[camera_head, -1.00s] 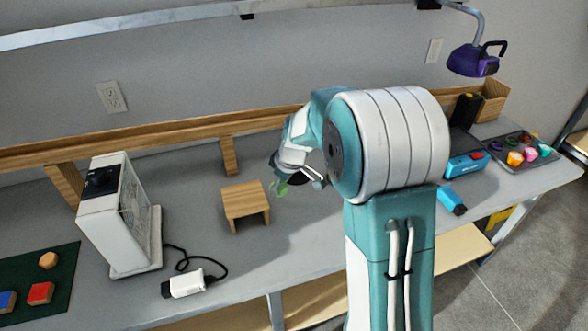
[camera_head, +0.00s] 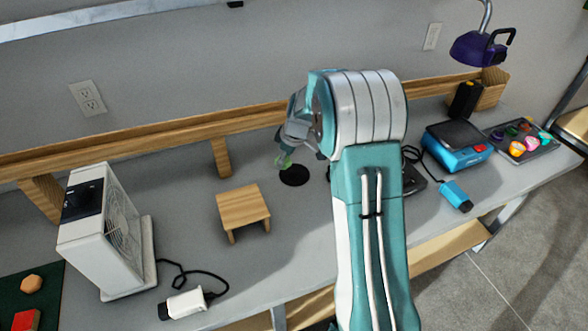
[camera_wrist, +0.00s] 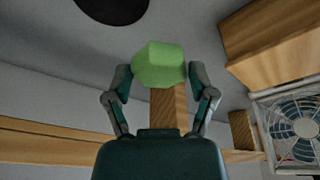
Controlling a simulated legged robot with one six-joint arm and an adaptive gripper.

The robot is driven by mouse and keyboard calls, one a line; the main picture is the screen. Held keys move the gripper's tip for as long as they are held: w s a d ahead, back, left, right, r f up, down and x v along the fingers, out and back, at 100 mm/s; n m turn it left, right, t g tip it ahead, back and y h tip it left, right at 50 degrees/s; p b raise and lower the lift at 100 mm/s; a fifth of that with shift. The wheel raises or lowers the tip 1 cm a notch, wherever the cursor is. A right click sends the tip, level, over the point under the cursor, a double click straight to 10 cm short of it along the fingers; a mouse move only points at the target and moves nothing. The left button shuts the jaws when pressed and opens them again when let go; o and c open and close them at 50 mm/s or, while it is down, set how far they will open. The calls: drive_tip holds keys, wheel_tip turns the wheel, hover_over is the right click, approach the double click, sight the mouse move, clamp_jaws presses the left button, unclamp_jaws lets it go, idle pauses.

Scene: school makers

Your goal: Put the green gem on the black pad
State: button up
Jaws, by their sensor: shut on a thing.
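The green gem (camera_wrist: 158,66) is held between the two fingertips of my gripper (camera_wrist: 158,72) in the wrist view. In the head view the gem (camera_head: 284,160) shows small and pale green under my gripper (camera_head: 298,150), partly hidden by it. The black pad (camera_head: 294,176) is a dark round disc on the grey bench, just below and slightly right of the gem in the head view. In the wrist view the pad (camera_wrist: 112,8) is cut off at the top edge, apart from the gem in the picture. The exact height of the gem above the bench is unclear.
A small wooden stand (camera_head: 243,208) is left of the pad. A white fan (camera_head: 105,235) and a corded white device (camera_head: 186,304) are further left. A blue scale (camera_head: 457,146) and a tray (camera_head: 546,147) of coloured gems are at the right. A wooden rail (camera_head: 150,138) runs behind.

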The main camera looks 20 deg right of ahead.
hover_over(293, 173)
drive_tip(key=s, duration=0.1)
wheel_tip(293, 173, down, 6)
drive_tip(key=shift+d+r, duration=0.1)
drive_tip(key=shift+r, duration=0.05)
drive_tip(key=shift+d+f, duration=0.1)
drive_tip(key=shift+f, duration=0.2)
drive_tip(key=shift+w+f, duration=0.1)
drive_tip(key=shift+f, duration=1.45)
drive_tip(key=o, duration=1)
drive_tip(key=shift+f, duration=0.1)
